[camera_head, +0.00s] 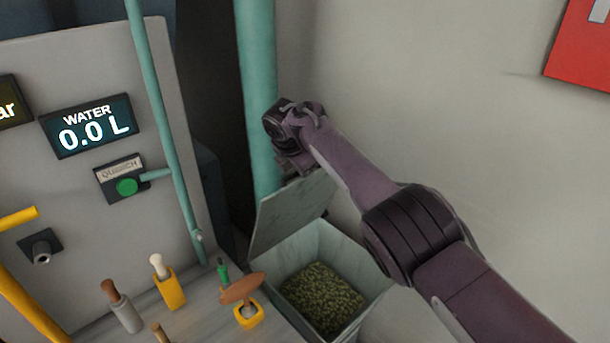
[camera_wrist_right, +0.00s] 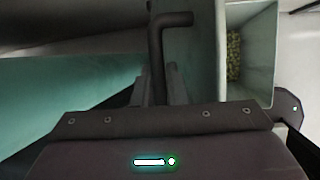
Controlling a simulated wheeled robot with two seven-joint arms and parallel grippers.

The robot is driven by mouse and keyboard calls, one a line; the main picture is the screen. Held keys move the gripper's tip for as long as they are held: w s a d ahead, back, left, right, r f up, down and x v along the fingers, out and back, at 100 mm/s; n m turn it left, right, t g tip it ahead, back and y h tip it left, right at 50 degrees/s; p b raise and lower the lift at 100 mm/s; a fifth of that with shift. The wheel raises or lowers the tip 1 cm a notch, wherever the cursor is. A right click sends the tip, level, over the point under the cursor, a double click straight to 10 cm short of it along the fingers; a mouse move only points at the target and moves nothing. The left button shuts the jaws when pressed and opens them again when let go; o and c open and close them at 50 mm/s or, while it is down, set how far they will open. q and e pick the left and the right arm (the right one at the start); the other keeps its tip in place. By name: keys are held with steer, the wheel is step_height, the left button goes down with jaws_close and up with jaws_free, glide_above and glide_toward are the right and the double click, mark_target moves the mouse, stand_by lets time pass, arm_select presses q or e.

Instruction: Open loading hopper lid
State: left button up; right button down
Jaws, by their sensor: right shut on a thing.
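The loading hopper (camera_head: 369,275) is a pale grey-green square bin at the lower middle of the head view, and it also shows at the upper right of the wrist view (camera_wrist_right: 262,65). Its lid (camera_head: 285,222) stands tilted up at the far-left side, leaving the mouth open. Greenish granules (camera_head: 322,297) lie inside. My right gripper (camera_head: 298,168) is at the lid's upper edge. In the wrist view its fingers (camera_wrist_right: 157,82) are closed around the dark bent lid handle (camera_wrist_right: 172,19). My arm hides the handle in the head view. My left gripper is not in view.
A teal vertical pipe (camera_head: 258,90) stands just behind the lid. A panel with a water display (camera_head: 92,127) and green button (camera_head: 127,187) is at left. Several tools stand in holders, including a yellow one (camera_head: 170,290), left of the hopper.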

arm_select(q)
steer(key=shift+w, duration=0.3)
arm_select(e)
steer(key=shift+a, duration=0.15)
steer(key=c, duration=1.8)
jaws_free()
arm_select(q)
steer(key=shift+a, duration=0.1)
arm_select(e)
steer(key=shift+o, duration=0.3)
steer(key=shift+w, duration=0.1)
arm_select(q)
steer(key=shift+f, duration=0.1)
